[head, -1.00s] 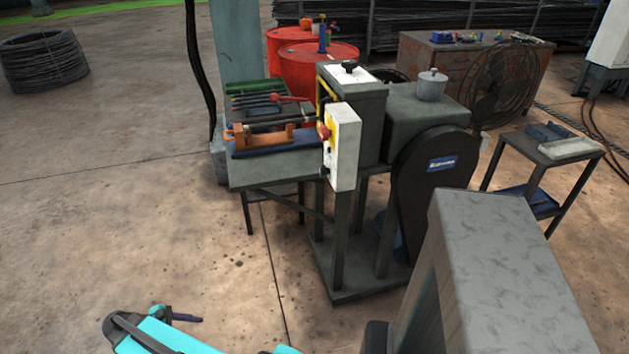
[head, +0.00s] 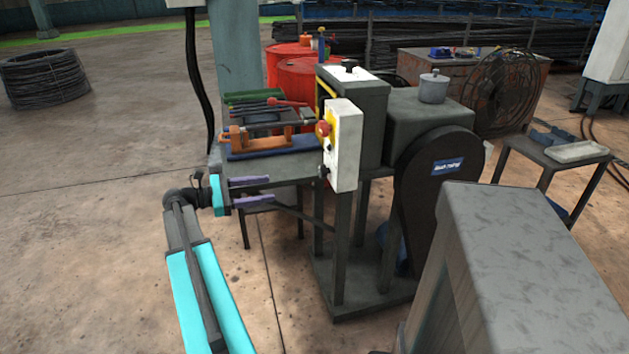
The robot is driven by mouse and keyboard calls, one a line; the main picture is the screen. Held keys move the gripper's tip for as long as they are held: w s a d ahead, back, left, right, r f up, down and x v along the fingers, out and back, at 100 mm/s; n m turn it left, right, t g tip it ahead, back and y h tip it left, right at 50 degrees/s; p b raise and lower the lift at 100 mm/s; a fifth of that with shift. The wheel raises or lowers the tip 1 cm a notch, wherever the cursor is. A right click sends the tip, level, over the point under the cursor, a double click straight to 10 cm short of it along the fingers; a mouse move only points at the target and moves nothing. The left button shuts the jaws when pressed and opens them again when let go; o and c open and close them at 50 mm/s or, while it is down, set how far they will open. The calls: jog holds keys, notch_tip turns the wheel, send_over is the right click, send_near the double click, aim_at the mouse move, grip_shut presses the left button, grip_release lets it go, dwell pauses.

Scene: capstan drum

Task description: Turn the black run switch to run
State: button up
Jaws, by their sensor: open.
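The white control box (head: 343,160) stands on the front of the grey capstan machine, with a yellow plate and a red mushroom button (head: 322,128) on its left-facing side. Below the red button a small black switch (head: 327,148) sticks out, with another dark part (head: 324,171) near the box's lower edge. The markings are too small to read, so I cannot tell which one is the run switch or where it points. My gripper (head: 270,190) is open and empty, its two purple fingers pointing right towards the box, left of it in the picture and apart from it.
A side table (head: 285,165) left of the box holds an orange and blue fixture (head: 262,145) and several tools. A black knob (head: 349,65) sits on the machine's top. A dark belt guard (head: 437,180) stands at right.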

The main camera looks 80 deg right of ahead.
aim_at(319, 172)
jog(key=shift+m+g, duration=0.3)
jog(key=shift+g, duration=0.3)
jog(key=s+r, duration=0.1)
jog(key=s+d+r, duration=0.1)
jog(key=r, duration=0.1)
jog(key=shift+s+d+r, duration=0.1)
jog(key=shift+s+r, duration=0.05)
jog(key=shift+s, duration=0.2)
jog(key=shift+x, duration=6.85)
jog(key=shift+f, duration=0.25)
jog(key=c, duration=1.1)
jog(key=shift+o, duration=0.2)
